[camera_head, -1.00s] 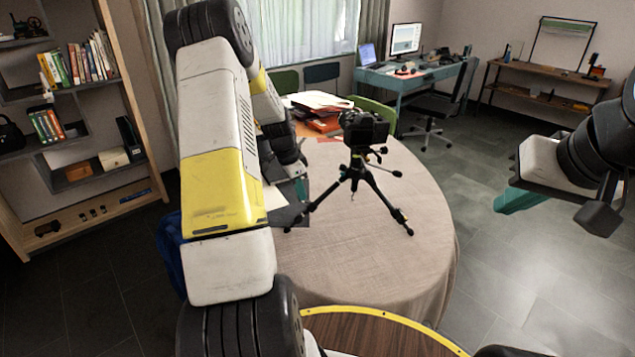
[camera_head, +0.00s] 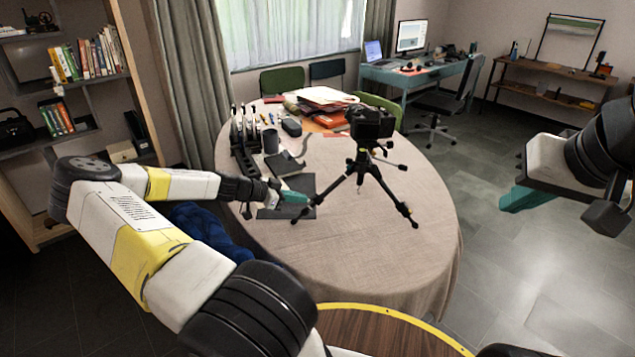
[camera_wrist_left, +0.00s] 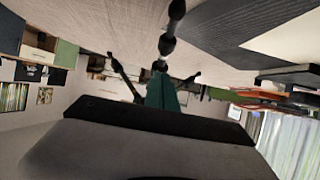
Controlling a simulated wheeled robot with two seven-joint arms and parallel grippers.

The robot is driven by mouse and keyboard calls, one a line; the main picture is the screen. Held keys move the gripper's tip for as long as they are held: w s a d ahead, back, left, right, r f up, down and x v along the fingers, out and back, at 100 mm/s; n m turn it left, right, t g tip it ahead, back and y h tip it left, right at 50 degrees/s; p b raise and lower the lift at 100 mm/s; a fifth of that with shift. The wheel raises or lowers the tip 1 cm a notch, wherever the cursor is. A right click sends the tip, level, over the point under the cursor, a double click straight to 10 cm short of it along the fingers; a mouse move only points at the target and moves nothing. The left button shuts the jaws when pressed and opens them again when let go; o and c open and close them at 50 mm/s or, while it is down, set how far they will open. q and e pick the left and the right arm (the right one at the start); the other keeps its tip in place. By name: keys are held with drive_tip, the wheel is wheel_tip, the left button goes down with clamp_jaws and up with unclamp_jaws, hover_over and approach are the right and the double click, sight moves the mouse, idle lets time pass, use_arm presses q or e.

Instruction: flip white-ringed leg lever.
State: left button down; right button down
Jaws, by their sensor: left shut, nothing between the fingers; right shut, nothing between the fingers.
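The black tripod (camera_head: 362,170) stands on the round table with its legs spread and a black camera (camera_head: 370,122) on top. I cannot pick out a white ring or a lever on its legs at this size. My left gripper (camera_head: 303,198) is shut and empty, low over the table just left of the tripod's left leg. In the left wrist view its teal fingers (camera_wrist_left: 161,90) point toward the dark tripod legs (camera_wrist_left: 168,42); whether they touch is unclear. My right gripper (camera_head: 515,201) is shut and empty, off to the right beyond the table edge.
The round table (camera_head: 400,255) with a beige cloth is clear at its front and right. Dark flat items (camera_head: 272,213) lie under my left gripper.

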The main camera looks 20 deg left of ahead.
use_arm(q)
drive_tip(key=shift+f, duration=0.2)
drive_tip(key=shift+d, duration=0.1)
drive_tip(key=shift+w+d+r, duration=0.2)
drive_tip(key=shift+w+d, duration=0.3)
drive_tip(key=shift+w, duration=0.05)
drive_tip(key=shift+r, duration=0.1)
